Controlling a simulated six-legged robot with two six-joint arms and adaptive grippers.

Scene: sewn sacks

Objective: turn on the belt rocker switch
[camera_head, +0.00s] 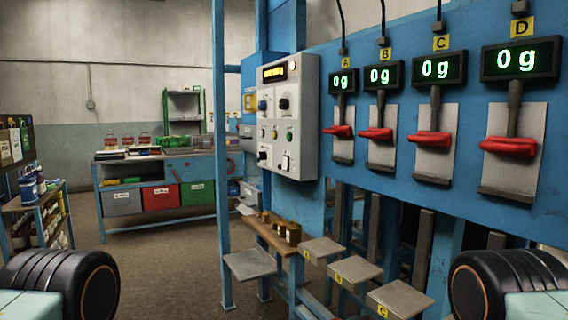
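A light grey control panel (309,118) is fixed to the blue frame near the middle of the view, seen at an angle. It carries a small lit yellow display (274,72), dark knobs (283,104), small buttons and a black-and-white switch-like part (286,161) low on its right side. That part may be the belt rocker switch, but the labels are too small to read and its position cannot be told. Neither of my grippers is in view. Only rounded black parts of my own arms show in the bottom corners, well apart from the panel.
Right of the panel, several scales with green displays (437,69) and red levers (430,139) line a blue wall. Grey plates (323,249) and a wooden shelf (271,235) stick out below. A blue post (220,150) stands left of the panel. The floor (165,270) ahead is clear.

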